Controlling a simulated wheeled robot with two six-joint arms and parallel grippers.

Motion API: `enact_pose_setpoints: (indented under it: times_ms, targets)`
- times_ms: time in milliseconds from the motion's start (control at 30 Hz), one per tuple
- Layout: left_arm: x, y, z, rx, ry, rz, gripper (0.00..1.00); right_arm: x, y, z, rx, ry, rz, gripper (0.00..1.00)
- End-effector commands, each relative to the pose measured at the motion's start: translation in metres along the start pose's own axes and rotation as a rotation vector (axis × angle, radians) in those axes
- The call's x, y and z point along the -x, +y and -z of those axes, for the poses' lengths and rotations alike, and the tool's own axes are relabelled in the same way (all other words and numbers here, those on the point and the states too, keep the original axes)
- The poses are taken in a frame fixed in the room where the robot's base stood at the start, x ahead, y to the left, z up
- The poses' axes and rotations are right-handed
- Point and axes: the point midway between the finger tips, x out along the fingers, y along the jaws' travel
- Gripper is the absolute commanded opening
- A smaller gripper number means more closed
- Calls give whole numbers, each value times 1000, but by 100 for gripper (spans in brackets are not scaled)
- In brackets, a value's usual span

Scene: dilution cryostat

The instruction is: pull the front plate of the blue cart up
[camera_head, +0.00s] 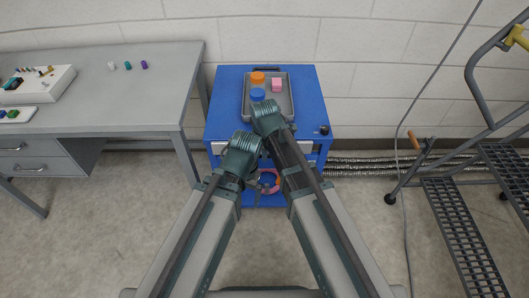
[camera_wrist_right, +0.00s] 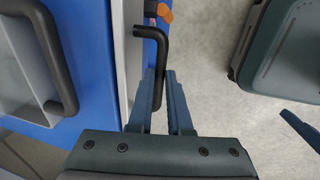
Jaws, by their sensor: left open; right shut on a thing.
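The blue cart (camera_head: 305,90) stands against the wall at the centre of the head view. Its front is largely hidden by my arms. In the right wrist view, a narrow blue front part (camera_wrist_right: 149,50), which looks like the front plate, stands beside a pale strip, with a black bent handle (camera_wrist_right: 163,36) on it. My right gripper (camera_wrist_right: 162,92) is shut on this handle, its fingers on either side of the bar. In the head view its fingers are hidden under the arm. My left gripper (camera_head: 257,184) is open, low in front of the cart, near a reddish ring (camera_head: 269,182).
A grey tray (camera_head: 287,83) on the cart holds an orange piece (camera_head: 257,77), a blue piece (camera_head: 257,94) and a pink block (camera_head: 277,84). A grey desk (camera_head: 165,85) stands left. Metal steps (camera_head: 460,225), a cable and silvery hoses (camera_head: 365,166) are right.

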Motion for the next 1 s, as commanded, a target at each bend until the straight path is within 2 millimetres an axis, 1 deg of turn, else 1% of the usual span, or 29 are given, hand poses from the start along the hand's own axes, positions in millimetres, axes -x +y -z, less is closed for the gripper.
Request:
enact_pose_setpoints:
  times_ms: [167, 500, 567, 867, 900, 967, 1000]
  targets:
    - [5, 0, 0, 0, 0, 0, 98, 5, 1, 0, 0, 1, 0, 0]
    - [44, -4, -3, 0, 0, 0, 98, 44, 9, 0, 0, 1, -1, 0]
    - [46, -4, -3, 0, 0, 0, 98, 46, 9, 0, 0, 1, -1, 0]
    - [44, -4, -3, 0, 0, 0, 98, 43, 10, 0, 0, 0, -2, 0]
    - [44, -4, -3, 0, 0, 0, 98, 43, 10, 0, 0, 0, -2, 24]
    - [44, -4, -3, 0, 0, 0, 98, 43, 10, 0, 0, 0, -2, 34]
    - [44, -4, -3, 0, 0, 0, 98, 43, 9, 0, 0, 0, -2, 42]
